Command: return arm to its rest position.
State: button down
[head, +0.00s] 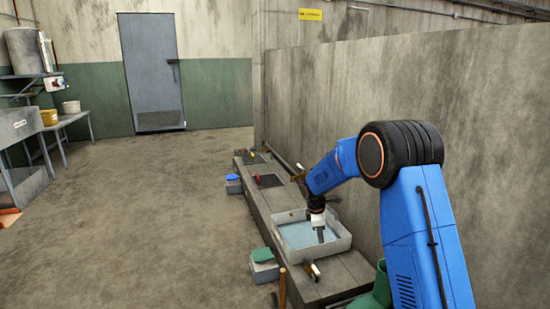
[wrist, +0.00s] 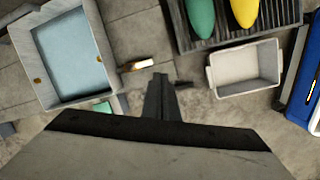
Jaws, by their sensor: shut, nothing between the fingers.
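My blue arm reaches over the low bench in the head view, with the elbow raised and the forearm sloping down to the left. My gripper (head: 320,236) points down over the pale tray (head: 347,243) with a light blue inside. In the wrist view my gripper (wrist: 160,78) shows its fingers together, with nothing between them. The pale tray (wrist: 42,92) is at the upper left there, to the side of the fingers.
The bench (head: 262,205) runs along a grey wall (head: 400,80). In the wrist view a dark ribbed rack (wrist: 222,38) holds a green and a yellow item, beside an empty pale bin (wrist: 245,88). Open floor (head: 140,220) lies to the left.

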jog(key=s+d+r+m+t+y, duration=0.1)
jog(key=s+d+r+m, duration=0.3)
jog(key=s+r, duration=0.8)
jog(key=s+d+r+m+t, duration=0.1)
jog(key=s+d+r+m, duration=0.3)
jog(key=s+r, duration=0.75)
jog(key=s+d+f+m+t+y, duration=0.1)
jog(key=s+m, duration=0.7)
jog(key=s, duration=2.1)
jog(key=shift+s+d+f+m+t, duration=0.15)
jog(key=shift+d+f+m+t, duration=0.15)
jog(key=shift+d+f+m, duration=0.25)
